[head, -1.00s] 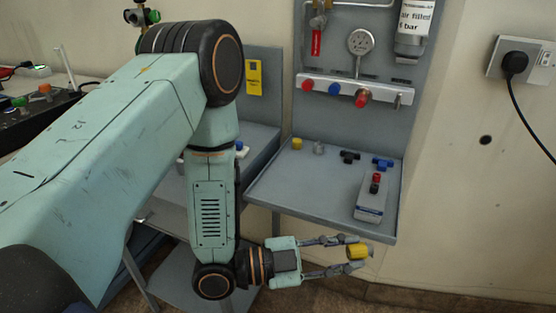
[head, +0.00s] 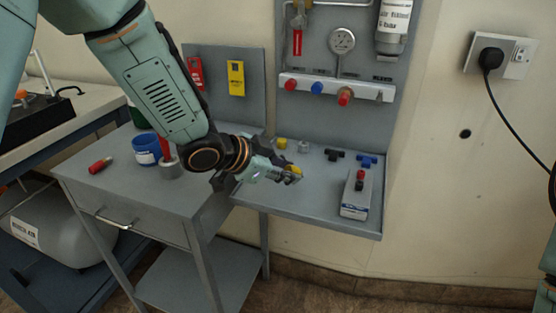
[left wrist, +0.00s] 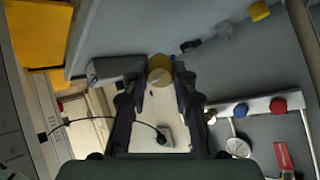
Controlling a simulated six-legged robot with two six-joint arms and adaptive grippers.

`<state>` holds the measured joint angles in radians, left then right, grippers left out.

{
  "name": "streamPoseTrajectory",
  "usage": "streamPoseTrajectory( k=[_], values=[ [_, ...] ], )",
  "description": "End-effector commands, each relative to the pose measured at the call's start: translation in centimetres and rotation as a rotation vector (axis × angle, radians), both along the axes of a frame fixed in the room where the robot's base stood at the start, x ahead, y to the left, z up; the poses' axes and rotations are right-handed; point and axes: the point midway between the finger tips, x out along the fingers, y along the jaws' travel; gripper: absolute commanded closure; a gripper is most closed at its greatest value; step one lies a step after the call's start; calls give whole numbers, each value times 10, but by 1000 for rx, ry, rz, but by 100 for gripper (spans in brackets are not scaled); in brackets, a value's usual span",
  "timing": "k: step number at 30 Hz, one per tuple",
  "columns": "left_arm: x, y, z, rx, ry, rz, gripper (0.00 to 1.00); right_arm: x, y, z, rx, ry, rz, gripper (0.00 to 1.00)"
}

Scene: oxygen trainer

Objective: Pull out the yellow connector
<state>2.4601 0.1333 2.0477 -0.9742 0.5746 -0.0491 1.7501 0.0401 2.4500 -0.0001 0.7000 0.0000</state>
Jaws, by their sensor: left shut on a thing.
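My left gripper (head: 291,176) is shut on a yellow connector (head: 296,169). It holds the connector above the grey shelf (head: 310,207), clear of the wall panel. In the left wrist view the round yellow connector (left wrist: 160,70) sits between the two fingertips. In the head view the fingers hide much of it. A second yellow piece (head: 281,143) stands at the back left of the shelf; it also shows in the left wrist view (left wrist: 259,10). The white manifold (head: 330,88) on the panel carries red, blue and copper-red fittings. My right gripper is not in view.
Black (head: 334,154) and blue (head: 367,160) fittings lie at the back of the shelf. A grey box with red and black sockets (head: 355,195) stands at its right. A blue cup (head: 146,149) and red-handled tool (head: 100,165) are on the left cabinet.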

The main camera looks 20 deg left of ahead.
Motion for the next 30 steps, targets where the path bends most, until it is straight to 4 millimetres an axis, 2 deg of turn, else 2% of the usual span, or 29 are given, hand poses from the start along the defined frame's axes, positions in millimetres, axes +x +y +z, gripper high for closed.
streamPoseTrajectory(
  k=[4, 10, 17, 24, 30],
  values=[
    [9, 14, 11, 13, 43, 73, 100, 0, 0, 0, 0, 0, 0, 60],
    [10, 18, 9, 16, 59, 95, 100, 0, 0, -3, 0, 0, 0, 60],
    [9, 19, -6, 15, 58, 96, 100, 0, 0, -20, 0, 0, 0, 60],
    [9, 19, -28, 15, 58, 94, 100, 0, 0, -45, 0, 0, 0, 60],
    [9, 19, -38, 15, 57, 94, 100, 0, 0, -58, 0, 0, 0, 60]
  ],
)
